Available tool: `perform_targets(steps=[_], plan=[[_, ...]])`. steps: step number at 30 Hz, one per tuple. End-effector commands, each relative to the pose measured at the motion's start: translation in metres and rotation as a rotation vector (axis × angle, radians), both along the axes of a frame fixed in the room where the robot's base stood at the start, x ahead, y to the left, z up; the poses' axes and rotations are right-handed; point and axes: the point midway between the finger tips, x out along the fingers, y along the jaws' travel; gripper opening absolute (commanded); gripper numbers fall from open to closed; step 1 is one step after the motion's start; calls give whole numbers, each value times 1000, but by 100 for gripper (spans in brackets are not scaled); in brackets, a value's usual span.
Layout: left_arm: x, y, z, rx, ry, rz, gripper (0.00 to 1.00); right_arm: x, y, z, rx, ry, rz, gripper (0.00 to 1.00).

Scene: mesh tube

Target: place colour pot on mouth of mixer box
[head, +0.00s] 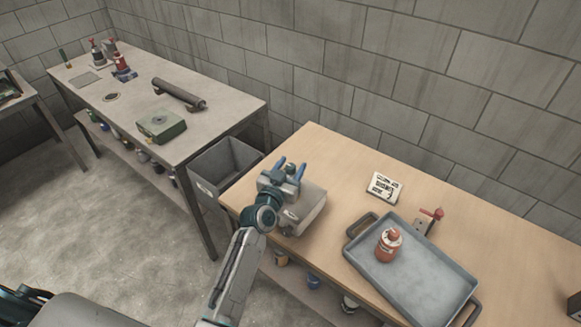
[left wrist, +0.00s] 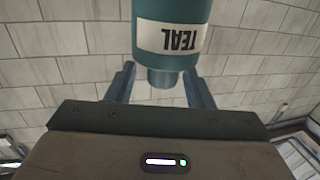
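A teal colour pot (left wrist: 172,55) with a white label reading TEAL fills the upper middle of the left wrist view. The lettering is upside down and the narrow neck points down. My left gripper (left wrist: 160,82) has a finger on each side of the neck; a small gap shows on the neck's left, and I cannot tell whether the fingers press on the pot. In the head view my left gripper (head: 290,168) is just behind a grey box (head: 312,212), likely the mixer box, whose mouth I cannot make out. The pot is not clear there. My right gripper is out of view.
A grey tray (head: 425,285) with a red pot (head: 388,246) lies on the wooden table's right part. A white sign (head: 383,187) and a red-handled fitting (head: 424,225) are near it. A grey bin (head: 225,165) stands left of the table.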

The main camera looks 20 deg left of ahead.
Motion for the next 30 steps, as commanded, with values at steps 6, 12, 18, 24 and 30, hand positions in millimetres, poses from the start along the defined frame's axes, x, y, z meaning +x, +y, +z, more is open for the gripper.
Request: perform_targets(steps=[6, 12, 18, 24, 30], plan=[[0, 0, 0, 0, -1, 0, 47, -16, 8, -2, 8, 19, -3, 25], [-17, 2, -2, 1, -1, 0, 47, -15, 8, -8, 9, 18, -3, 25], [-59, 7, -5, 1, -1, 1, 47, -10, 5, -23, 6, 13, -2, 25], [-97, 12, -3, 1, -1, 1, 47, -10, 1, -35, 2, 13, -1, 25], [-117, 14, -1, 0, 0, 0, 47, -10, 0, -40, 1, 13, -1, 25]])
